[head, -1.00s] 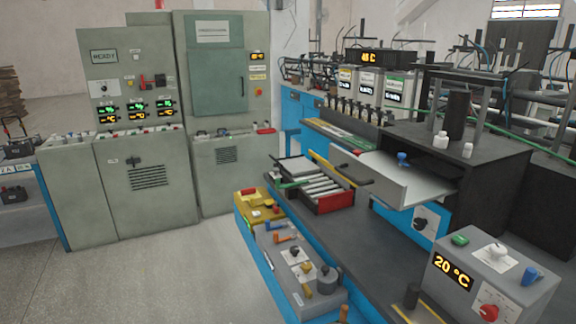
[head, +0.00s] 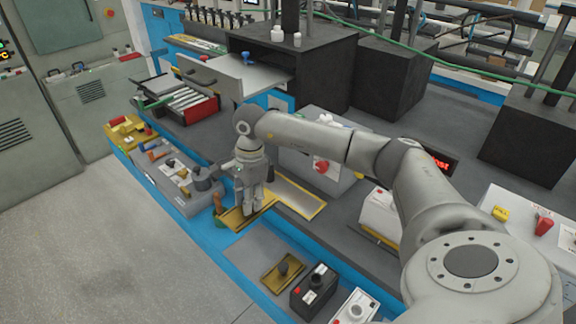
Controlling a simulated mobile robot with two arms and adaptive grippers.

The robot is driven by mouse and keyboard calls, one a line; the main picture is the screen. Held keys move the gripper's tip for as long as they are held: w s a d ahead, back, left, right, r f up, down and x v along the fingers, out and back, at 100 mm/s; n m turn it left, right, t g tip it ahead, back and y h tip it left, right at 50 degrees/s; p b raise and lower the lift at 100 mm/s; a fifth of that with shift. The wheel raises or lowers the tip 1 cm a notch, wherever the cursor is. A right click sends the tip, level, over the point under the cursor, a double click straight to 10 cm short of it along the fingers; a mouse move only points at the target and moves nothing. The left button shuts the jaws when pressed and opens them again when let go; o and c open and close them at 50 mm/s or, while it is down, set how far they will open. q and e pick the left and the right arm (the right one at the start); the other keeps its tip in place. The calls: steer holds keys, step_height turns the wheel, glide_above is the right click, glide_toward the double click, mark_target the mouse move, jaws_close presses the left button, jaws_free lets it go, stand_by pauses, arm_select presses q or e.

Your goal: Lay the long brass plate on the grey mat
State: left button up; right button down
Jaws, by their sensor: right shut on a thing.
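My right gripper (head: 250,208) reaches down over the front part of the bench, its fingers shut at a brass plate (head: 235,219). The fingers hide part of this plate and whatever handle they hold; I cannot tell whether the plate is clear of the surface. A flat grey mat (head: 246,249) lies just in front of it, toward the bench's front edge. A shorter brass plate (head: 268,277) with a dark knob lies near the mat's lower right end. My left gripper is not in view.
An orange-brown handle (head: 219,205) stands close left of the gripper. A yellow-edged strip (head: 303,207) lies right of it. A grey box with a red knob (head: 315,165) stands behind. A black box (head: 314,290) and a white box (head: 356,308) are at the lower right.

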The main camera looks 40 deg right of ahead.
step_height(320, 180, down, 13)
steer(key=b, duration=0.7)
steer(key=shift+f+b, duration=0.6)
steer(key=shift+f, duration=0.1)
step_height(320, 180, down, 3)
steer(key=shift+f+b, duration=0.2)
steer(key=shift+b, duration=0.8)
steer(key=shift+r, duration=0.1)
steer(key=c, duration=1.6)
jaws_free()
steer(key=shift+f, duration=0.2)
steer(key=o, duration=0.4)
